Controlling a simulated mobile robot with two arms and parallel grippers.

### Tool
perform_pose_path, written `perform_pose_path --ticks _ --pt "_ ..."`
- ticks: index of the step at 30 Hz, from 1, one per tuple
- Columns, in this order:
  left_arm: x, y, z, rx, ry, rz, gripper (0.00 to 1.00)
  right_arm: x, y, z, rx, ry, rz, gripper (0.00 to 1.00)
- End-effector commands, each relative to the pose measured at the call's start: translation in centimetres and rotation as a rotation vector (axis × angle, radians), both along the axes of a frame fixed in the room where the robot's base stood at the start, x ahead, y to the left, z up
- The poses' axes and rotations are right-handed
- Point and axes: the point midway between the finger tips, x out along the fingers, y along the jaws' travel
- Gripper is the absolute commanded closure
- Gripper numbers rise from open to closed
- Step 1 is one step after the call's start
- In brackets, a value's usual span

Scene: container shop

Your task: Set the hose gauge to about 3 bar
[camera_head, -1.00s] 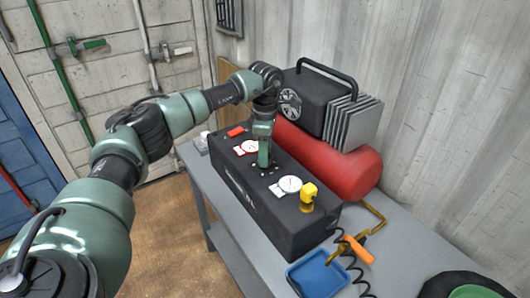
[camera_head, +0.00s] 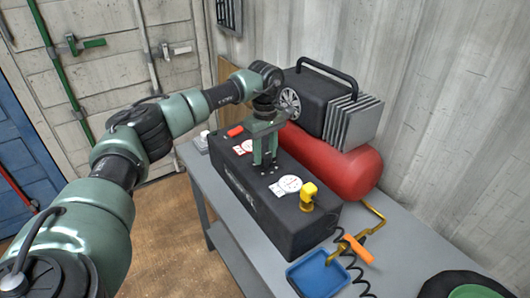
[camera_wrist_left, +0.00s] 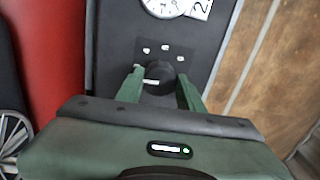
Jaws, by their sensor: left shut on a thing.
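A black control box (camera_head: 258,205) carries two white dial gauges. The front gauge (camera_head: 289,184) sits beside a yellow outlet fitting (camera_head: 308,192). In the left wrist view this gauge (camera_wrist_left: 165,4) is cut off at the top, beside a "2" label, and its reading cannot be made out. My left gripper (camera_head: 265,164) points down onto the box between the gauges. In the left wrist view the gripper (camera_wrist_left: 160,84) is shut on a round black knob (camera_wrist_left: 161,70) with a white pointer mark. Several white marks surround the knob. My right gripper is not in view.
The rear gauge (camera_head: 243,147) and a red switch (camera_head: 235,131) lie behind the gripper. A red tank (camera_head: 345,169) and black motor unit run along the box's right side.

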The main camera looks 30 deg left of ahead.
Motion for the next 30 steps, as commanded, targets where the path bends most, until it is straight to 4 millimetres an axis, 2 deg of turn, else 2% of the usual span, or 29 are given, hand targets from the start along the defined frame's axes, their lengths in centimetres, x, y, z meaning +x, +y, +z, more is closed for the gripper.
perform_pose_path --ticks 19,20,21,22,30 --pt "0.14 -0.04 0.22 -0.002 -0.006 -0.047 1.0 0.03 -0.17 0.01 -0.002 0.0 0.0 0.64" --pt "0.14 -0.04 0.22 -0.002 -0.006 -0.046 0.54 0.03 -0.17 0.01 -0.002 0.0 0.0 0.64" --pt "0.13 -0.03 0.21 -0.002 -0.006 -0.046 0.43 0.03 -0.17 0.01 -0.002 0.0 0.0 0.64" --pt "0.12 -0.03 0.19 -0.002 -0.005 -0.046 0.41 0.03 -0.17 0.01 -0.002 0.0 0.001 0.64" --pt "0.05 -0.02 0.09 -0.001 -0.002 -0.046 0.41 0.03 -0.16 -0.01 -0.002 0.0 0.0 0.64"
